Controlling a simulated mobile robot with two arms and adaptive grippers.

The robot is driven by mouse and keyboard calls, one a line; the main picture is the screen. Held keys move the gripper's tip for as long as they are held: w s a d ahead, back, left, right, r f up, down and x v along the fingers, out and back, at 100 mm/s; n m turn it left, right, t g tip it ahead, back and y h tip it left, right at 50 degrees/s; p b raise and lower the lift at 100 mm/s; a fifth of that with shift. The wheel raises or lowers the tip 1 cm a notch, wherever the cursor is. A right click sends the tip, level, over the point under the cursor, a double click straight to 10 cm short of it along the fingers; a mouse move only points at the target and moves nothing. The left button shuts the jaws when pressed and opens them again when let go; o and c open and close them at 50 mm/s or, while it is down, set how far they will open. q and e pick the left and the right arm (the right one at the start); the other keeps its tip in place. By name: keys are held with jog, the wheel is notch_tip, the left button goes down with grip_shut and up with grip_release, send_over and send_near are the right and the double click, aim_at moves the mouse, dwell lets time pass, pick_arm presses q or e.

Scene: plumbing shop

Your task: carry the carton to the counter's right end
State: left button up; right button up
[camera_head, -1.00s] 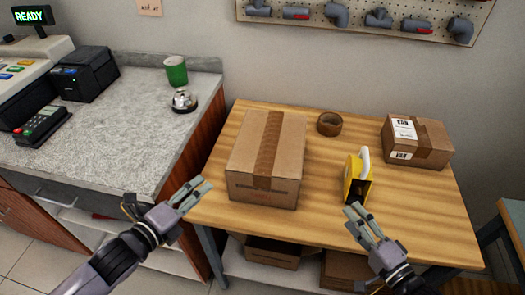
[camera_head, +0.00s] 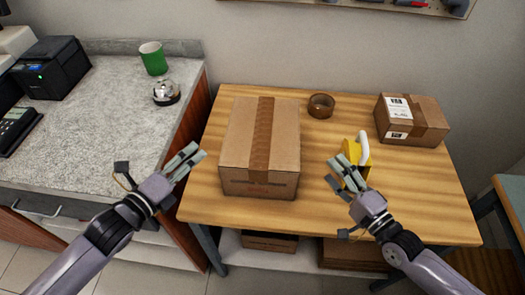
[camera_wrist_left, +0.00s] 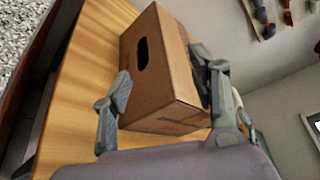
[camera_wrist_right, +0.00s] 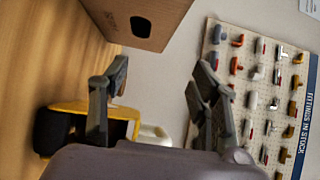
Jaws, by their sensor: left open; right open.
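A brown taped carton (camera_head: 259,150) stands on the left half of the wooden table (camera_head: 235,212). In the left wrist view the carton (camera_wrist_left: 165,80) shows a dark hand hole in its side. In the right wrist view the carton (camera_wrist_right: 140,20) shows a hand hole too. My left gripper (camera_head: 192,158) is open and empty, just left of the carton's near left side. My right gripper (camera_head: 338,174) is open and empty, right of the carton and in front of the yellow tape dispenser. The grey counter (camera_head: 105,120) stands left of the table.
A yellow tape dispenser (camera_head: 361,152) sits close behind my right gripper. A tape roll (camera_head: 321,106) and a smaller labelled box (camera_head: 412,119) stand farther back. On the counter are a green cup (camera_head: 153,58), a bell (camera_head: 166,92) and a black printer (camera_head: 50,68). The counter's right end is clear in front of the bell.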

pick_arm(q)
jog(key=x, duration=1.4)
jog(key=shift+w+d, duration=0.3)
pick_arm(e)
jog(key=x, duration=1.4)
jog(key=shift+w+a, duration=0.15)
jog(key=shift+w, duration=0.15)
pick_arm(q)
jog(key=shift+r, duration=0.15)
pick_arm(e)
jog(key=shift+r, duration=0.1)
pick_arm(q)
jog(key=c, duration=1.1)
pick_arm(e)
jog(key=c, duration=1.1)
pick_arm(q)
jog(key=shift+s, duration=0.1)
grip_shut()
pick_arm(e)
jog(key=shift+s+a+r, duration=0.1)
grip_shut()
